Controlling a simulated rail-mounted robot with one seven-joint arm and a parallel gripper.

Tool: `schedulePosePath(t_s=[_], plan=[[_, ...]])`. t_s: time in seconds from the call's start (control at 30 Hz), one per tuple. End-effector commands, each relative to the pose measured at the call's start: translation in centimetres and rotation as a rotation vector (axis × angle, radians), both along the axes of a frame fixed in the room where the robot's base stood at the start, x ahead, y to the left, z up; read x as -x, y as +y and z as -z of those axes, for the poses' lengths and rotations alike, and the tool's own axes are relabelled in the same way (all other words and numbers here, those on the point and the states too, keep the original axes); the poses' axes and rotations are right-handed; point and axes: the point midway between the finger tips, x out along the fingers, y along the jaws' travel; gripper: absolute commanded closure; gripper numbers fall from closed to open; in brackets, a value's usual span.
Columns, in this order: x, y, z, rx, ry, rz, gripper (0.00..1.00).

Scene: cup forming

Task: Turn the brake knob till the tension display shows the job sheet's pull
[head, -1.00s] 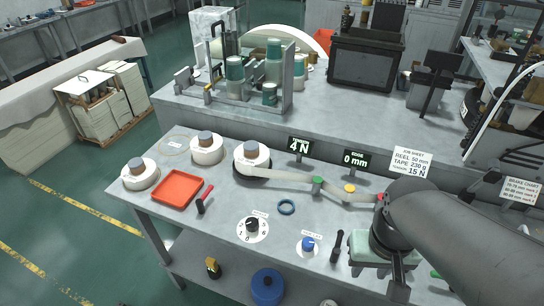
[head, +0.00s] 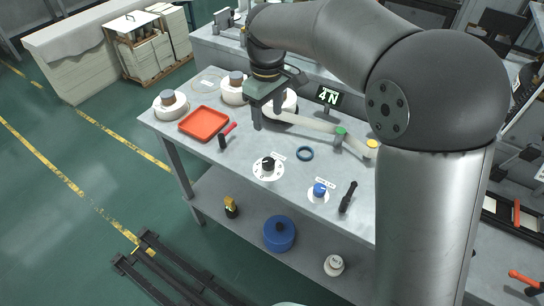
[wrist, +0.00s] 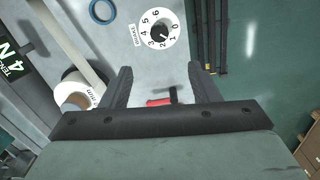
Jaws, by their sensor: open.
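The brake knob (head: 268,163) is black and sits on a white numbered dial on the bench. In the wrist view the knob (wrist: 159,36) is ahead of the fingers, its dial marked 0 to 6; its pointer appears near 2. The tension display (head: 329,97) reads 4 N; part of it shows in the wrist view (wrist: 12,60). The job sheet is not visible now. My gripper (head: 268,110) is open and empty, above the bench behind the brake knob, apart from it. Its fingers (wrist: 162,85) also show in the wrist view.
A red-handled hammer (head: 227,135) and an orange tray (head: 204,123) lie left.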

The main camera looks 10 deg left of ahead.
Motion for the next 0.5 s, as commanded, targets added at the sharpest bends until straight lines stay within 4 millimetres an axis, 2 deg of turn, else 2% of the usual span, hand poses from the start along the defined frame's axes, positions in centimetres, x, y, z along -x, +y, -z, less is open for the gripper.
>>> schedulePosePath(t_s=[0.17,0.5], plan=[[0.0,-0.1,2.2,0.002,0.002,0.0,0.44],[0.1,-0.1,9.7,0.003,0.004,0.002,0.44]])
